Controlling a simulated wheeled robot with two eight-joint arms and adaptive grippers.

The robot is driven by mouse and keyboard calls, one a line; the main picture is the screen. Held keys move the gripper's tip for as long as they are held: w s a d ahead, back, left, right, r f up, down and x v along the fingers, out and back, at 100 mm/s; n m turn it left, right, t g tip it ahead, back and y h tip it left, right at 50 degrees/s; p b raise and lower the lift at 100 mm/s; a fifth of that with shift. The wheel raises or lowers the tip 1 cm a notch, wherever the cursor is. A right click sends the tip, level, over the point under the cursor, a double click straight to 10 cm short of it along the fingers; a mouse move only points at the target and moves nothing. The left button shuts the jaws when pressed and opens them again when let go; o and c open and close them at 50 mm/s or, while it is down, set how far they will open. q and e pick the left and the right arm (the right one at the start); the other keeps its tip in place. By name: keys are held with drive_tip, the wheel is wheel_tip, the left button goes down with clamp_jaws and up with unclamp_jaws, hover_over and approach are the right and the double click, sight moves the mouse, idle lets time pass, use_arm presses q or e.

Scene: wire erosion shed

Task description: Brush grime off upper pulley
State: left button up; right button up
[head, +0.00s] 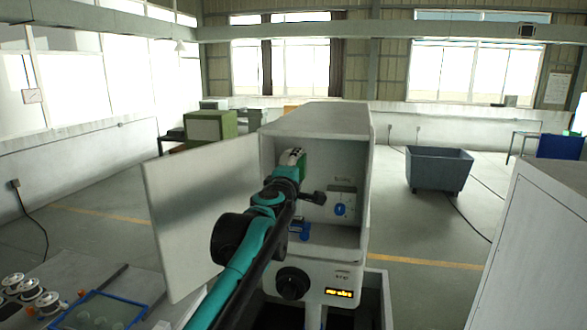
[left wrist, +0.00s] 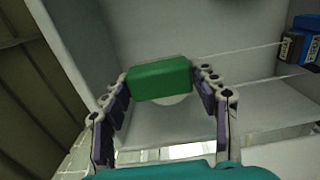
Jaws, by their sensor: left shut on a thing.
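My left gripper (head: 293,160) reaches into the open white machine cabinet (head: 318,118). It is shut on a green block (left wrist: 160,80), which looks like the brush body. The block also shows as a bit of green beside the fingers in the head view (head: 304,168). In the left wrist view the fingers hold it at both ends, in front of the cabinet's inner wall. A pale round shape (left wrist: 172,100), possibly the upper pulley, shows just under the block and is mostly hidden by it. I cannot tell whether they touch. My right gripper is not in view.
The cabinet door (head: 200,215) stands open on the left. A panel with a blue round part (head: 341,210) is inside on the right. A black knob (head: 292,283) is on the front. Spools (head: 30,295) lie at lower left. A grey bin (head: 438,168) stands at right on open floor.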

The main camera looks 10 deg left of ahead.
use_arm(q)
drive_tip(key=a, duration=0.4)
drive_tip(key=shift+w, duration=0.1)
idle(0.3)
drive_tip(key=s, duration=0.6)
drive_tip(key=shift+a, duration=0.15)
